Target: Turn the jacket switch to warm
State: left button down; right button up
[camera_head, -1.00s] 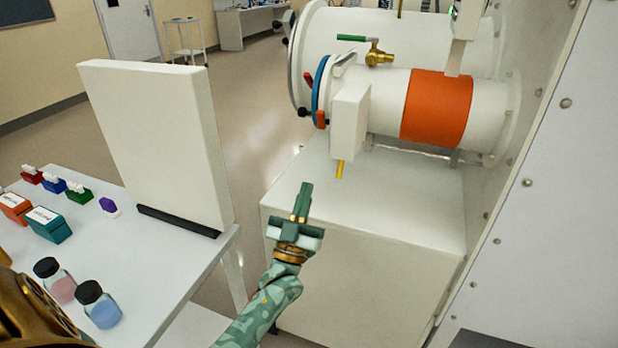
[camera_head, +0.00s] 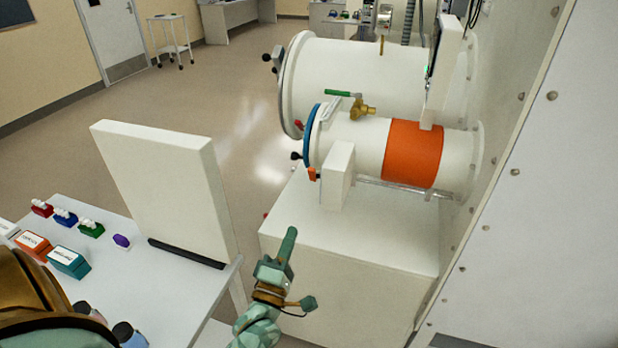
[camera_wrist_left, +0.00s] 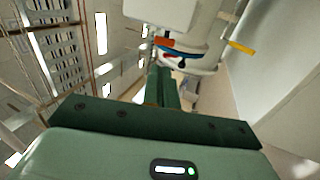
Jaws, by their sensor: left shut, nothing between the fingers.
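The orange jacket (camera_head: 413,154) wraps the smaller white cylinder in the head view. A white box (camera_head: 337,174) stands at the front of that cylinder; no switch marking can be read on it. A short yellow lever (camera_wrist_left: 241,47) shows at upper right in the left wrist view; in the head view it is hidden now. My left gripper (camera_head: 290,236) is green, shut and empty. It points up towards the white box from below left, apart from it. In the left wrist view its closed fingers (camera_wrist_left: 160,84) point at the cylinder's front end. My right gripper is not in view.
A green-handled brass valve (camera_head: 362,108) sits on top of the smaller cylinder, before a larger white cylinder (camera_head: 345,75). The white cabinet (camera_head: 345,248) lies below. A bench with an upright white panel (camera_head: 165,190) and several small boxes is at left. A riveted wall bounds the right.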

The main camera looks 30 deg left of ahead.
pick_arm(q)
jog(key=p, duration=0.1)
send_near(312, 173)
jog(key=x, duration=0.5)
jog(key=shift+w+f, duration=0.1)
jog(key=shift+w, duration=0.2)
jog(key=shift+w+a+r, duration=0.15)
jog(key=shift+w+r, duration=0.1)
jog(key=shift+w, duration=0.4)
jog(key=r+g+p, duration=0.1)
jog(key=p, duration=0.3)
jog(key=r+g+p, duration=0.1)
jog(key=p, duration=0.4)
jog(key=shift+w+a+r, duration=0.1)
jog(key=shift+w+a, duration=0.05)
jog(key=shift+w, duration=0.2)
jog(key=shift+w+g+p, duration=0.15)
jog(key=shift+g+p, duration=0.15)
jog(key=shift+p, duration=0.1)
jog(key=shift+f, duration=0.3)
jog(key=shift+f, duration=0.1)
